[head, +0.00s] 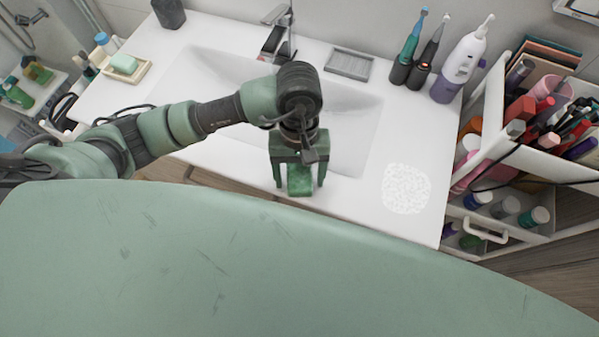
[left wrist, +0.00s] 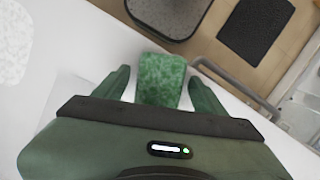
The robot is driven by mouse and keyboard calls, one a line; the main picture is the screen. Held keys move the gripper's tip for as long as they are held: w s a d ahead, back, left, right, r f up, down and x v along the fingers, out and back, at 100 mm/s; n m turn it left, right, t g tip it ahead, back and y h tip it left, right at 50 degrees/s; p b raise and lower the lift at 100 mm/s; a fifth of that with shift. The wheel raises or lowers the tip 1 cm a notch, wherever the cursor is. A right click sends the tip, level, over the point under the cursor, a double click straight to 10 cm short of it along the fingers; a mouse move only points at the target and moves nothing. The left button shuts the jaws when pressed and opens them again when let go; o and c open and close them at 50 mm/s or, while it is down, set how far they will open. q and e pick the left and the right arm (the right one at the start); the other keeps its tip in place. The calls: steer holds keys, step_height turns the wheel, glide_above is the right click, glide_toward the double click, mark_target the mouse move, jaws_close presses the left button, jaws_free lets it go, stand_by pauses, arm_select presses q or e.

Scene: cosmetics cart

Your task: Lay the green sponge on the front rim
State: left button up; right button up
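The green sponge (head: 300,182) lies on the white front rim (head: 345,188) of the sink, close to the counter's front edge. My left gripper (head: 300,184) points down over it with one finger on each side. In the left wrist view, the sponge (left wrist: 161,80) sits between the spread fingertips (left wrist: 160,78), with a gap showing on both sides. The gripper looks open and not clamped on the sponge. The sponge's near end is partly hidden by the gripper body. My right gripper is in neither view.
The basin (head: 345,125) lies behind the gripper, with the faucet (head: 278,38) beyond. A white speckled round patch (head: 406,188) is on the counter to the right. A full cosmetics cart (head: 510,160) stands at far right. A soap dish (head: 125,70) is at left.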

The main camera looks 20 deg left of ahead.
mark_target(300, 166)
arm_select(q)
steer(key=shift+w+r, duration=0.1)
steer(key=shift+r, duration=0.2)
steer(key=b+v, duration=0.3)
steer(key=v, duration=0.8)
steer(key=shift+r, duration=0.35)
steer(key=shift+f, duration=0.1)
